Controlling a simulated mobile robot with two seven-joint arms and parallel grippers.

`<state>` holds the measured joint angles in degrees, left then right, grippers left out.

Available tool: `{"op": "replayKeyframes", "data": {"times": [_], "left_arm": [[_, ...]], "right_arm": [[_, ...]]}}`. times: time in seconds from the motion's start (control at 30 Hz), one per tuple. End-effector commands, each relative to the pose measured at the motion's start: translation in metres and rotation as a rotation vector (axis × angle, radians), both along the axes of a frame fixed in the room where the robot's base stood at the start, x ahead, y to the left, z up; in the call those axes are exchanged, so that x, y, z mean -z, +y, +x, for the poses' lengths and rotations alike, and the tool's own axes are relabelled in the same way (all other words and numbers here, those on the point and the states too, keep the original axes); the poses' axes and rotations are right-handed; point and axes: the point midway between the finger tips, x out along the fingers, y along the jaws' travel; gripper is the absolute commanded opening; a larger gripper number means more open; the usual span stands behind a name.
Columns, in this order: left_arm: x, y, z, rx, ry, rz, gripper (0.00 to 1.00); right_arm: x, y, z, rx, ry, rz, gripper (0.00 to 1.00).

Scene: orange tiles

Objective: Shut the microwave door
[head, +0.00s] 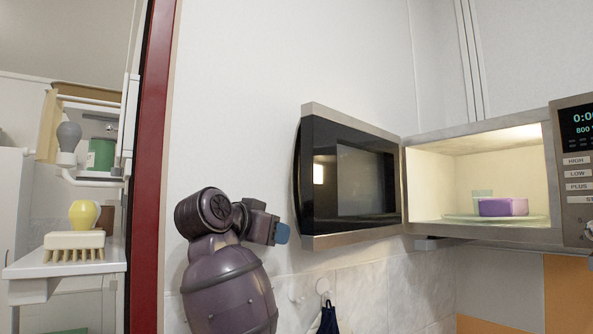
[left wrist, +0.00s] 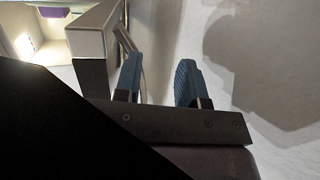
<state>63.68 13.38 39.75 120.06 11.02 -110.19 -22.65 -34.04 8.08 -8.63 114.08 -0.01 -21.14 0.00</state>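The microwave (head: 480,238) is on the right with its door (head: 308,228) swung wide open to the left. The dark inner side of the door faces me, and a curved handle (head: 296,180) shows at its free edge. My left gripper (head: 281,233) is just left of the door's lower free corner. In the left wrist view the blue fingers (left wrist: 160,80) are spread apart. The door (left wrist: 98,38) and its handle (left wrist: 126,42) are close by, and the handle runs down beside the left finger. Contact is unclear. My right gripper is out of view.
A purple block (head: 503,207) sits on the glass plate (head: 460,219) inside the lit microwave. A dark cloth (head: 328,320) hangs from a wall hook below the door. A red post (head: 152,180) and a shelf with a brush (head: 74,243) stand at the left.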

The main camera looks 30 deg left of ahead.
Motion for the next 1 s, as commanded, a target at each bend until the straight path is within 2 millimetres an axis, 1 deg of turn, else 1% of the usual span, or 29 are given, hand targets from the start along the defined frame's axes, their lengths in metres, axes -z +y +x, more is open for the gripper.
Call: {"op": "replayKeyframes", "data": {"times": [0.03, 0.1, 0.2, 0.3, 0.4, 0.53, 0.67, 0.77, 1.0], "left_arm": [[-0.024, 0.000, -0.005, 0.020, -0.041, -0.013, 0.37], [-0.050, 0.001, -0.013, 0.047, -0.085, -0.029, 0.37], [-0.083, 0.002, -0.023, 0.082, -0.143, -0.047, 0.37], [-0.106, 0.003, -0.032, 0.111, -0.187, -0.062, 0.37], [-0.121, 0.004, -0.039, 0.132, -0.217, -0.070, 0.37], [-0.130, 0.004, -0.041, 0.145, -0.233, -0.074, 0.37], [-0.131, 0.002, -0.032, 0.148, -0.233, -0.077, 0.37], [-0.131, -0.001, -0.019, 0.150, -0.232, -0.076, 0.37], [-0.132, -0.009, 0.022, 0.148, -0.232, -0.077, 0.37]], "right_arm": [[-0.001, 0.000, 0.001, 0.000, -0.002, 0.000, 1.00], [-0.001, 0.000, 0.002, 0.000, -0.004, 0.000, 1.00], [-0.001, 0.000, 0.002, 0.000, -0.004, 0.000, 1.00], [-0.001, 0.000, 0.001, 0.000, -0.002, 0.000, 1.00], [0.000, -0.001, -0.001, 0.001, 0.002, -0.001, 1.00], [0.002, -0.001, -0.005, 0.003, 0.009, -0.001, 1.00], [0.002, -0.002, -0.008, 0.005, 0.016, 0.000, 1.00], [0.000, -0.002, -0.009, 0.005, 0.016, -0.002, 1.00], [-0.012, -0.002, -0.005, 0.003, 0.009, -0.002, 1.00]]}}
